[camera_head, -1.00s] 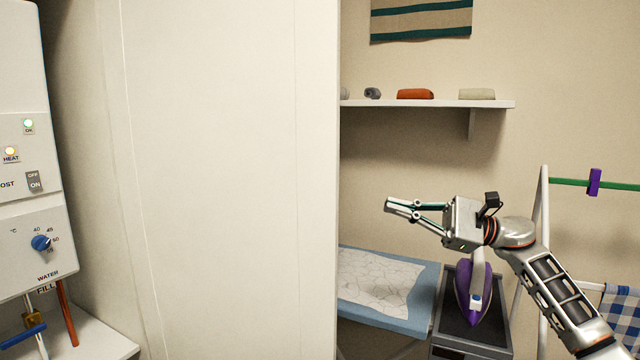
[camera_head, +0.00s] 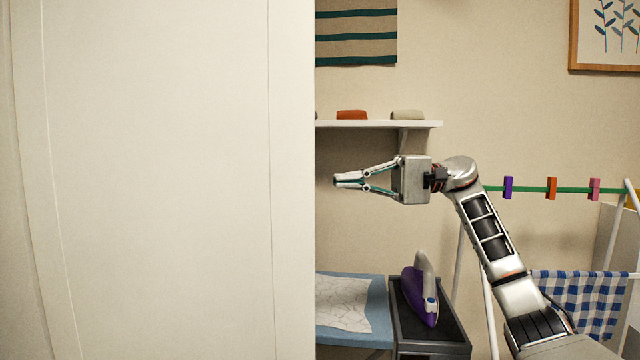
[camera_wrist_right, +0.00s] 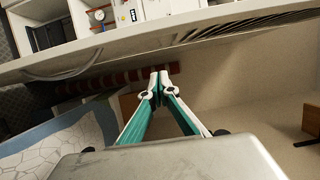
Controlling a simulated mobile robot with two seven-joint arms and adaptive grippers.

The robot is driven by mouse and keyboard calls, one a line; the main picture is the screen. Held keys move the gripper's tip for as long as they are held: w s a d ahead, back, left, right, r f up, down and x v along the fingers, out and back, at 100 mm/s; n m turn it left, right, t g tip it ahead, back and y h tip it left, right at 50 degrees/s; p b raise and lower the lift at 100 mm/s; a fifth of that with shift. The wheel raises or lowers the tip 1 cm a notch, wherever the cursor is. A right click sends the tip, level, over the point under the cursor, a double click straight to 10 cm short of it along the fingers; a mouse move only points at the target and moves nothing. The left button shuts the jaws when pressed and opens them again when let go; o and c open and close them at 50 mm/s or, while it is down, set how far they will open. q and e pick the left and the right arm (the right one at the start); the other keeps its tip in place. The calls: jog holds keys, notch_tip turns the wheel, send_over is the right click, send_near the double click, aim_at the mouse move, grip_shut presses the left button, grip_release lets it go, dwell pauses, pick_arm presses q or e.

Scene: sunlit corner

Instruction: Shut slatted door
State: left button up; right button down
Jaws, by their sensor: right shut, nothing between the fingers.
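The door (camera_head: 160,180) is a tall cream panel filling the left half of the head view, its free edge upright near the middle. The face seen there is plain. In the right wrist view the door (camera_wrist_right: 150,48) runs slantwise across the top as a pale band, with dark slats (camera_wrist_right: 250,30) along its lower side at the right. My right gripper (camera_head: 338,181) is shut and empty, its fingertips pointing left, a little right of the door's edge in the picture. In the right wrist view its fingertips (camera_wrist_right: 158,80) meet below the door band, with no clear contact. My left gripper is out of view.
A wall shelf (camera_head: 425,124) with small items is behind my right gripper. Below are an ironing board (camera_head: 376,310) and a purple iron (camera_head: 420,290) on a dark stand (camera_head: 455,335). A drying rack with a green rail (camera_head: 530,189) and checked cloth (camera_head: 590,298) stands right.

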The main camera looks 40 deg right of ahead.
aim_at(300, 185)
jog(key=w+a, duration=0.1)
jog(key=a, duration=0.2)
jog(key=a+p, duration=0.1)
jog(key=a, duration=0.2)
jog(key=w+a, duration=0.1)
jog(key=a, duration=0.2)
jog(key=shift+w+a+p, duration=0.3)
jog(key=shift+p, duration=0.1)
jog(key=shift+s+a, duration=0.45)
